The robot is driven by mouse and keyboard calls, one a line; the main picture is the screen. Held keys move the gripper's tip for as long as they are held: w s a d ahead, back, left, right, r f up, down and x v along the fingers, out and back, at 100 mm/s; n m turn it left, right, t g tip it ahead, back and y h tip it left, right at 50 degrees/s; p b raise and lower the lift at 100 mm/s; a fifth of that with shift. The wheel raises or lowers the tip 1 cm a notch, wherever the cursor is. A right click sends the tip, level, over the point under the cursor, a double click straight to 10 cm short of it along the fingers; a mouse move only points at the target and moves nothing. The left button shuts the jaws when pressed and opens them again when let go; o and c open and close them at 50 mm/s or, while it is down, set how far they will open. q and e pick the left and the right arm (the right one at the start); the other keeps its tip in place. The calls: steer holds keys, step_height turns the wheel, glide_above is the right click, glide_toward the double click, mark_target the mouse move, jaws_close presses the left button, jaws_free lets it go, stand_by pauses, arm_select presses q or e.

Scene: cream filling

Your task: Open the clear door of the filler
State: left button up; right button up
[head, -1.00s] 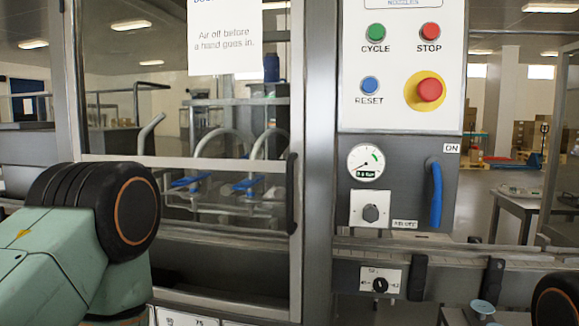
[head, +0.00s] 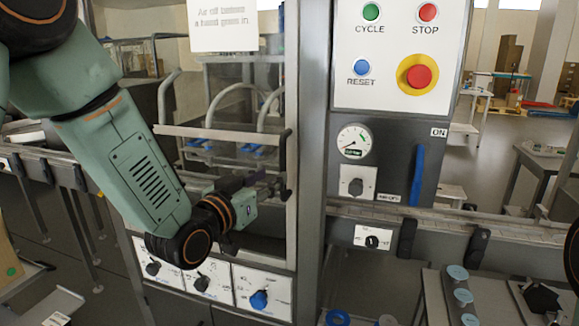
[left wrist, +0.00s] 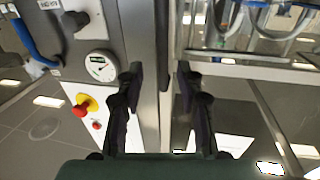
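The clear door (head: 220,134) of the filler stands shut, with a metal frame and a sign behind or on its upper part. Its dark upright handle (head: 287,152) is on the right edge of the frame. My left gripper (head: 276,189) is at the lower end of this handle. In the left wrist view its two dark fingers (left wrist: 160,80) are spread apart, with the metal post and a dark strip showing between them. I cannot tell whether a finger touches the handle.
Right of the door is a control panel (head: 395,50) with buttons and a red emergency stop (head: 418,75). Below it are a gauge (head: 354,141) and a blue lever (head: 417,176) pointing down. A conveyor rail (head: 500,226) runs rightward. Knobs (head: 203,283) line the front below the door.

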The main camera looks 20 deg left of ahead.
mark_target(281, 168)
arm_select(q)
steer(key=x, duration=0.6)
steer(key=shift+w, duration=0.25)
steer(key=shift+w+a+f, duration=0.1)
steer(key=shift+w+a, duration=0.05)
steer(key=shift+w, duration=0.25)
steer(key=shift+s, duration=0.15)
steer(key=c, duration=0.7)
jaws_close()
